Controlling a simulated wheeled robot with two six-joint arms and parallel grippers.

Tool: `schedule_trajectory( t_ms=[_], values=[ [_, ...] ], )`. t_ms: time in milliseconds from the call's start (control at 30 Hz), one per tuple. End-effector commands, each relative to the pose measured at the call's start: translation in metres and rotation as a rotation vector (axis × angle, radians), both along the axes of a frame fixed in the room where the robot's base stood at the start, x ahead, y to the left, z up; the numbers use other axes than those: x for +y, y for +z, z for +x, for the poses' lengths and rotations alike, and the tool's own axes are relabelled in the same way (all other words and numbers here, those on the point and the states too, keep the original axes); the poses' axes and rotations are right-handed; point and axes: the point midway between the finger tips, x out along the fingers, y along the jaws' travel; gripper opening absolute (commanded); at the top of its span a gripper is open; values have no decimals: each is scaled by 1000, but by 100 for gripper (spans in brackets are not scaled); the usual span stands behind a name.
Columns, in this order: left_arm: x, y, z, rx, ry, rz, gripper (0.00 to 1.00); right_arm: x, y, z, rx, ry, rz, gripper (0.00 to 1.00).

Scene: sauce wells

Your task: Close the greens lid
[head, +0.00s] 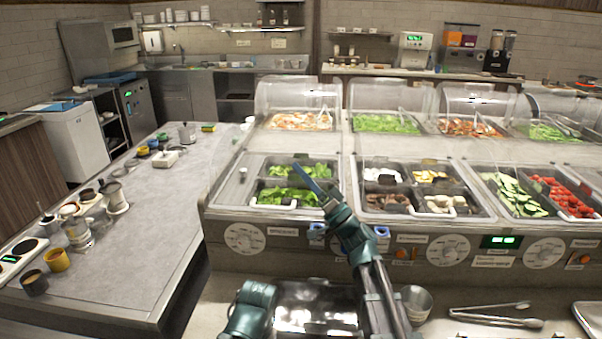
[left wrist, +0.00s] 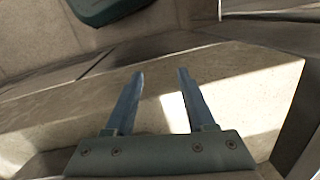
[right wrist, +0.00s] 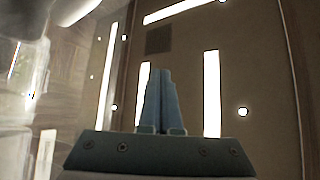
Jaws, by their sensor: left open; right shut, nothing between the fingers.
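The greens (head: 283,197) lie in dark pans at the front left of the sauce-well counter, uncovered as far as I can see. A clear domed lid (head: 290,93) stands at the back left of the counter; I cannot tell whether it is the greens lid. My right gripper (head: 298,169) is shut and empty, its blue fingers pointing up and left in front of the greens pans. In the right wrist view it points toward the ceiling, with a blurred clear surface (right wrist: 22,70) at the left. My left gripper (left wrist: 160,72) is open and empty in the left wrist view.
More pans to the right hold mushrooms, cucumber (head: 515,195) and red tomatoes (head: 565,198). Dials and labels line the counter front. A grey side table (head: 150,225) stands at the left.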

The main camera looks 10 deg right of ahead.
Motion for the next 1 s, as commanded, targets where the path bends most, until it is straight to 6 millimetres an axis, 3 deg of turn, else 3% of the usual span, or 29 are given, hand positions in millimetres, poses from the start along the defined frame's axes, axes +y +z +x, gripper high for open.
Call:
schedule_trajectory(
  t_ms=[600, 1000],
  values=[
    [0, -72, 0, 0, -1, 0, 55, -66, -71, -61, 0, -2, 0, 0],
    [0, -82, 0, 0, -1, 0, 55, -82, -82, -74, 0, 0, 0, 0]
  ],
)
